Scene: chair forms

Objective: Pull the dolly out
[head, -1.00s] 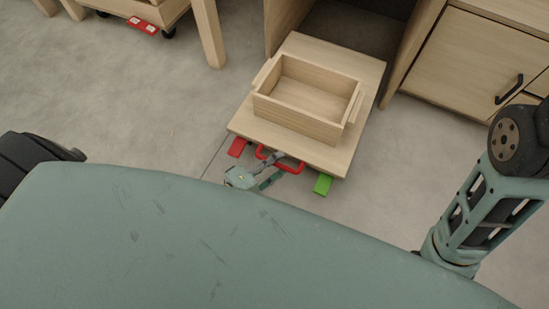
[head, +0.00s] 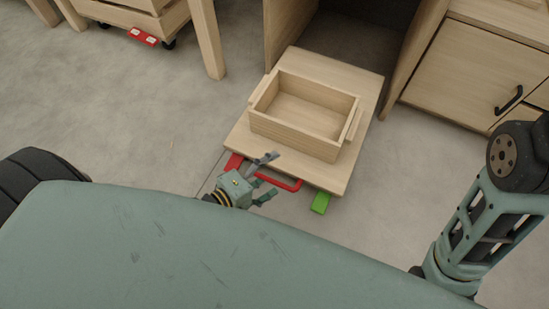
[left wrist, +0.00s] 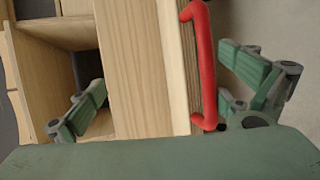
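The dolly is a low wooden platform (head: 240,137) carrying an open wooden box (head: 300,145). It sits partly out of an open cabinet bay. A red bar handle (head: 285,185) is on its front edge, between a red tab (head: 233,164) and a green tab (head: 320,203). My left gripper (head: 272,174) is open at the left end of the handle. In the left wrist view the red handle (left wrist: 204,65) lies between the spread fingers, nearer the right one; the fingers do not appear closed on it. My right arm shows at the right, but its gripper is not visible.
The bay's side panels (head: 285,35) flank the dolly. A drawer cabinet (head: 460,70) with a black handle stands at the right. Another wheeled dolly (head: 142,37) with a red tab is at the upper left, near wooden legs. Grey floor (head: 130,120) is clear to the left.

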